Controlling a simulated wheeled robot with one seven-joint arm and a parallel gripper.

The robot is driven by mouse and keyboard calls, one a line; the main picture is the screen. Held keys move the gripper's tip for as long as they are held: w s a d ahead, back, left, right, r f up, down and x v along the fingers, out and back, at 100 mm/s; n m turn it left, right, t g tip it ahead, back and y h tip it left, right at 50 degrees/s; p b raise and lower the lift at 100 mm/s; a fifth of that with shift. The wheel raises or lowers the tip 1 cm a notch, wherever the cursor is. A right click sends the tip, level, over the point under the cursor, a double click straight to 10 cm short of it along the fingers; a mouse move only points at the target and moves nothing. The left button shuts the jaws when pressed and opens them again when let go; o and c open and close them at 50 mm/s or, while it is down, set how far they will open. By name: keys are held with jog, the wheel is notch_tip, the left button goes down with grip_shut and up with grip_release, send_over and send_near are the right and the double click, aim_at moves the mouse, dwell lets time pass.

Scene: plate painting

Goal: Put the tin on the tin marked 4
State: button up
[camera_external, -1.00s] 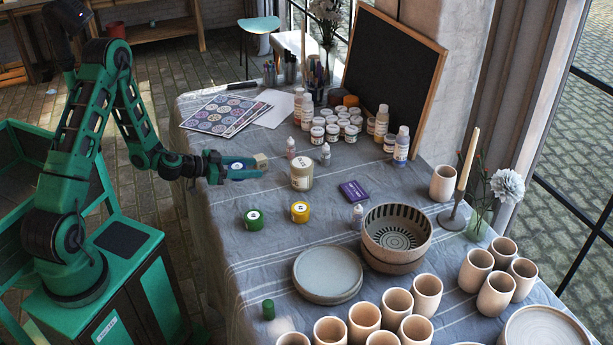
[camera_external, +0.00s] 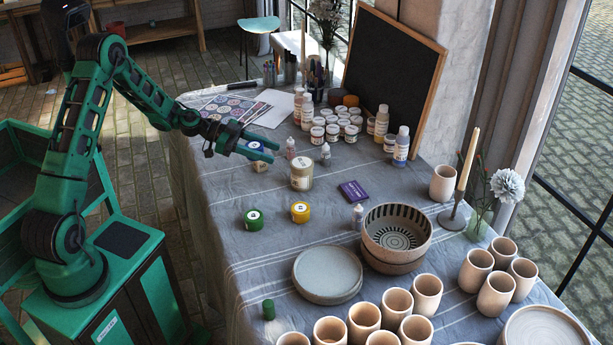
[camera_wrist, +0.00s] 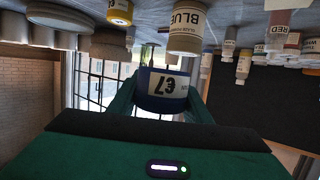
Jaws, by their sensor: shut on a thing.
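My gripper (camera_external: 270,151) is shut on a blue tin (camera_wrist: 160,103), which sits between its two green fingers in the wrist view. The tin's white label with dark marks faces the camera. In the external view the blue tin (camera_external: 257,145) is partly hidden by the fingers and appears held above the table. A green tin (camera_external: 253,219) and a yellow tin (camera_external: 300,212) stand apart on the cloth, nearer the front. Both have white labels on top, whose marks are too small to read. My gripper is behind and above both.
A small pale block (camera_external: 260,167) lies below my gripper. Plates (camera_external: 328,276), a bowl (camera_external: 397,236) and several cups fill the front and right. Cloth around the green and yellow tins is clear.

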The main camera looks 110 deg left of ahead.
jog(key=shift+w+d+r+m+h, duration=0.9)
jog(key=shift+w+d+m+h, duration=1)
jog(key=shift+w+m+h, duration=2)
jog(key=shift+n+g+h, duration=0.4)
jog(key=shift+h, duration=0.1)
jog(key=shift+w+d+f, duration=0.85)
jog(key=shift+w+f, duration=0.9)
jog(key=shift+f, duration=0.05)
jog(key=shift+w+d+f, duration=0.9)
jog(key=shift+w+f, duration=0.8)
jog(key=shift+f, duration=0.05)
jog(key=shift+w+d+f, duration=0.85)
jog(key=shift+w+f, duration=0.9)
jog(key=shift+f, duration=0.05)
jog(key=o, duration=1.1)
jog(key=shift+f, duration=0.15)
jog(key=shift+o, duration=0.2)
jog(key=v, duration=1.2)
